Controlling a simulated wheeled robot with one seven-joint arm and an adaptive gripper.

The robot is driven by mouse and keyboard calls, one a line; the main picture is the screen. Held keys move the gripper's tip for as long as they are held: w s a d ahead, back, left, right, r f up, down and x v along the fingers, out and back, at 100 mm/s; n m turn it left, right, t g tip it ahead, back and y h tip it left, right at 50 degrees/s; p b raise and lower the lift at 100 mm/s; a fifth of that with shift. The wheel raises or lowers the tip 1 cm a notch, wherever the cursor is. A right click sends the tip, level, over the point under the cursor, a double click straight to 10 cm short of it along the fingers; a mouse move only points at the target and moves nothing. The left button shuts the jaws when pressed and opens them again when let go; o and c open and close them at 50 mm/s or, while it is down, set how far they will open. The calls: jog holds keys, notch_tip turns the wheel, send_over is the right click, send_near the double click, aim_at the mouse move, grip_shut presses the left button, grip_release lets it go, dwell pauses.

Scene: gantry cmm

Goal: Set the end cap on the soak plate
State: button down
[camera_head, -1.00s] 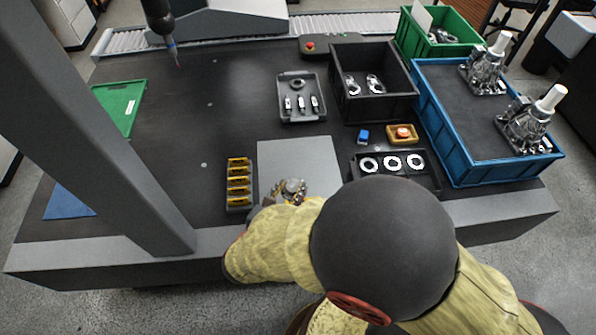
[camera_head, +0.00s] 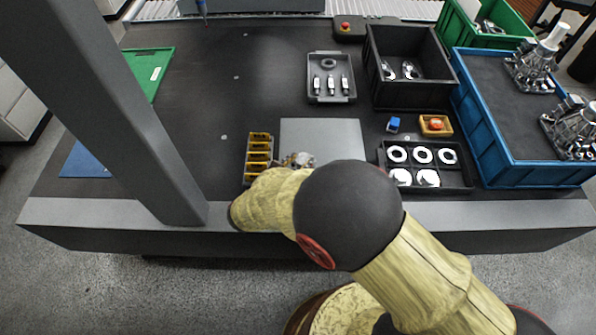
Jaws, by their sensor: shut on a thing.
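The soak plate, which I take to be the flat light grey square (camera_head: 330,135), lies on the dark table near its front edge. My gripper (camera_head: 297,161) is at the plate's lower left part, mostly hidden behind my own arm. It is shut on a small silvery part, which I take to be the end cap (camera_head: 301,156). Only a little of that part shows. I cannot tell whether it touches the plate or is held above it.
A rack of yellow pieces (camera_head: 246,178) stands close left of the plate. Right of it are a black tray with several pale rings and discs (camera_head: 455,182), a blue block (camera_head: 393,124) and an orange-yellow box (camera_head: 425,131). A grey tray (camera_head: 331,98) lies behind. A grey gantry column (camera_head: 110,110) rises at left.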

jog(key=shift+w+a+f+b, duration=0.1)
jog(key=shift+w+f+b, duration=0.2)
jog(key=shift+w+f, duration=0.4)
jog(key=shift+f+b, duration=1)
jog(key=shift+f, duration=0.6)
jog(key=shift+f, duration=0.2)
jog(key=c, duration=1.3)
grip_release()
jog(key=shift+o, duration=0.6)
